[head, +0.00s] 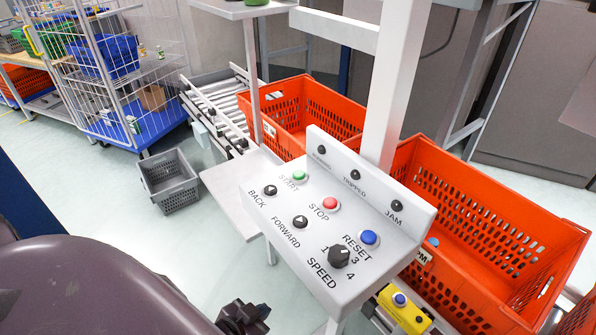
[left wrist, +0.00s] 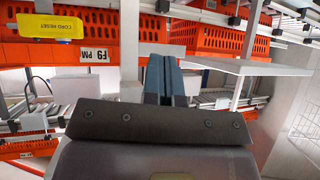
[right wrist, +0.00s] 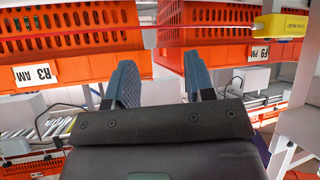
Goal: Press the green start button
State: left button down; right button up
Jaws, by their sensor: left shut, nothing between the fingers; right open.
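The green start button (head: 299,175) is a small round button at the upper left of the tilted white control panel (head: 318,268), beside its START label. The red stop button (head: 330,204) and the blue reset button (head: 369,237) are on the same panel. My left gripper (head: 258,312) is low in the head view, apart from the start button. In the left wrist view its fingers (left wrist: 164,80) are shut together with nothing between them. My right gripper (right wrist: 160,78) shows only in the right wrist view, open and empty, facing orange totes. The start button is not visible in either wrist view.
Orange totes (head: 480,225) stand behind and right of the panel. A yellow box with a blue button (head: 403,312) is below it. A white post (head: 398,90) rises behind. A grey crate (head: 170,181) sits on the floor at left. Black knobs, including the speed dial (head: 339,256), share the panel.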

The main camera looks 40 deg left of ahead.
pick_arm(q)
jog(key=w+r+m+g+p, duration=0.2)
jog(key=r+p, duration=0.5)
jog(key=r, duration=0.6)
jog(key=w+r+m+g+p, duration=0.1)
jog(key=r+g+p, duration=0.2)
jog(key=r+p, duration=0.75)
jog(key=w+r+m+b, duration=0.1)
jog(key=w+r, duration=0.1)
jog(key=w, duration=0.1)
jog(key=w+a+r+m+t, duration=0.1)
jog(key=w+r, duration=0.2)
jog(key=w+a+r+m+h+b, duration=0.1)
jog(key=w+r+m, duration=0.1)
jog(key=shift+w+a+r+t+b, duration=0.2)
jog(key=shift+w+r+t+b, duration=0.1)
jog(key=shift+w, duration=0.1)
jog(key=w+a+r+m+t, duration=0.1)
jog(key=w+a+r+m, duration=0.1)
jog(key=w+r, duration=0.4)
jog(key=shift+w+r+m+h, duration=0.3)
jog(key=shift+w+m+h, duration=0.15)
jog(key=shift+w, duration=0.65)
pick_arm(e)
notch_tip(320, 180, up, 13)
jog(key=shift+s+d+r, duration=0.15)
jog(key=shift+s+d, duration=0.1)
jog(key=shift+s, duration=0.15)
pick_arm(q)
jog(key=shift+f, duration=0.1)
